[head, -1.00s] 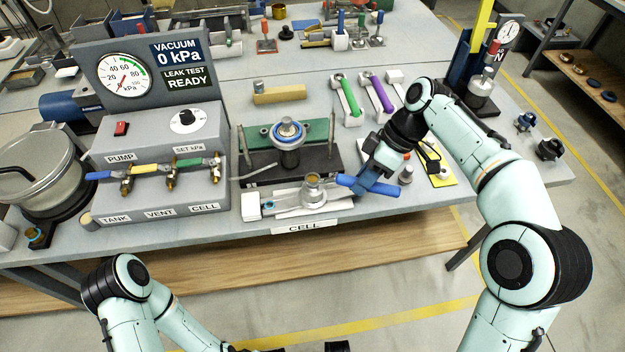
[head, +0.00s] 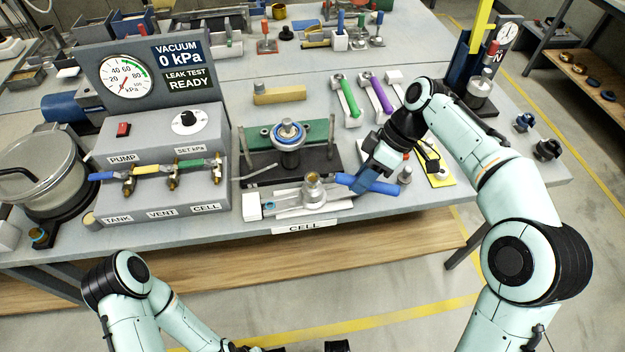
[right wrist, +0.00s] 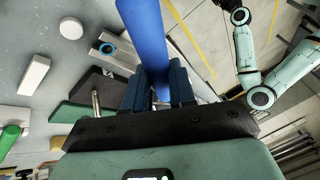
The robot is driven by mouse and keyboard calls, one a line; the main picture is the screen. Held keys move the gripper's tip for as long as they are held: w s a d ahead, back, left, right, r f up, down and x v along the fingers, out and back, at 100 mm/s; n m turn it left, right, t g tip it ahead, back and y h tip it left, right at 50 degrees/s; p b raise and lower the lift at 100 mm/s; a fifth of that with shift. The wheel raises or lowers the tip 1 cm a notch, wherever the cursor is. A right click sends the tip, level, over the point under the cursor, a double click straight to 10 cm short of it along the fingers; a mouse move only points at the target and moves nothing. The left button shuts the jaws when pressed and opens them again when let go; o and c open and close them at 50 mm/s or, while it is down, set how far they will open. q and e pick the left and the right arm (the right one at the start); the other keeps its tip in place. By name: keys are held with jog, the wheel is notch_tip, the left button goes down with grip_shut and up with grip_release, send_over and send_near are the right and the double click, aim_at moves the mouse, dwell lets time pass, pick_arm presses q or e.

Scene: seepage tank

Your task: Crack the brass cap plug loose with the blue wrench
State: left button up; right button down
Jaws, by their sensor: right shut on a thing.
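The blue wrench (head: 380,187) lies roughly level in my right gripper (head: 362,184), which is shut on its handle. The handle also shows in the right wrist view (right wrist: 146,38), running up between the fingers (right wrist: 157,92). The brass cap plug (head: 312,178) sits upright on the silver fitting at the front of the bench, just left of the wrench. The wrench's near end points at the fitting; I cannot tell whether its jaw is around the plug or only beside it.
A black and green fixture with a blue-ringed part (head: 289,134) stands just behind. The pump panel (head: 160,150) with coloured valves is to the left. Green (head: 350,98) and purple (head: 379,95) wrenches lie behind my right gripper. The bench's front edge is close.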

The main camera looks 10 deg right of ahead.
pick_arm(q)
jog(key=shift+w+r+p, duration=0.25)
jog(key=shift+r+p, duration=0.65)
jog(key=shift+r, duration=0.1)
pick_arm(e)
jog(key=shift+r, duration=0.7)
dwell(0.5)
jog(key=shift+r+p, duration=1.65)
jog(key=shift+r, duration=0.4)
pick_arm(q)
jog(key=r, duration=0.1)
jog(key=w+r, duration=0.1)
jog(key=r, duration=0.1)
jog(key=shift+w+r, duration=0.2)
jog(key=shift+r, duration=0.05)
jog(key=shift+s, duration=0.1)
pick_arm(e)
jog(key=shift+f, duration=0.1)
